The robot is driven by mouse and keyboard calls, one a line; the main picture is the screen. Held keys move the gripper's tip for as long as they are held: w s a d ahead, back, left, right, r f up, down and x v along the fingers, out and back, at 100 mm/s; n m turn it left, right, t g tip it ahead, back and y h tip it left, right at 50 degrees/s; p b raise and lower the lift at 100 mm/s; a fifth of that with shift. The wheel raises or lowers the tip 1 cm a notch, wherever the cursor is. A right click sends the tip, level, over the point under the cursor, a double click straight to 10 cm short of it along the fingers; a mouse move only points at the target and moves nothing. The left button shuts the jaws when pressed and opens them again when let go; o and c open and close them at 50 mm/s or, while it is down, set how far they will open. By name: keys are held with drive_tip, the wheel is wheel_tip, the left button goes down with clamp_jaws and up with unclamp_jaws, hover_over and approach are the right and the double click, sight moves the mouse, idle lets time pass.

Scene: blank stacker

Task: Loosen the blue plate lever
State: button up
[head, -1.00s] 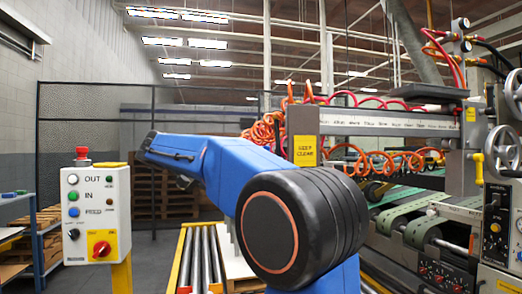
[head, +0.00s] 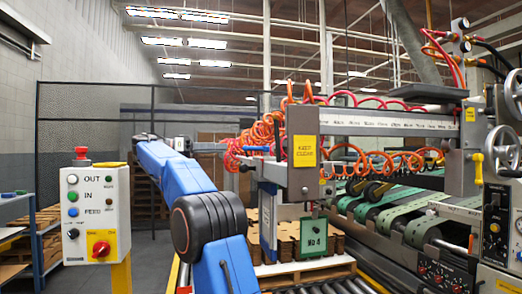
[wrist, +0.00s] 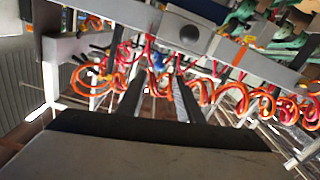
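A small blue part (head: 279,152), which looks like the blue plate lever, shows in the head view beside the yellow KEEP CLEAR sign, among orange hoses. A blue upright plate (head: 267,222) hangs below it, next to the stacked brown blanks (head: 290,240). In the wrist view my gripper (wrist: 160,82) has its two dark fingers apart, with nothing between them. A blue piece (wrist: 157,62) shows in the gap beyond the fingertips, apart from them as far as I can tell. In the head view my arm reaches away toward the hoses, and the fingers are too small to make out.
A grey post with the KEEP CLEAR sign (head: 305,151) stands just right of the lever area. Coiled orange hoses (head: 245,140) crowd around it. A control box (head: 97,215) stands at the left. Green belts (head: 400,207) and machinery fill the right.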

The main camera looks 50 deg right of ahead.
sight(263, 148)
drive_tip(key=x, duration=1.6)
drive_tip(key=shift+s+d, duration=0.1)
drive_tip(key=shift+s, duration=0.05)
clamp_jaws()
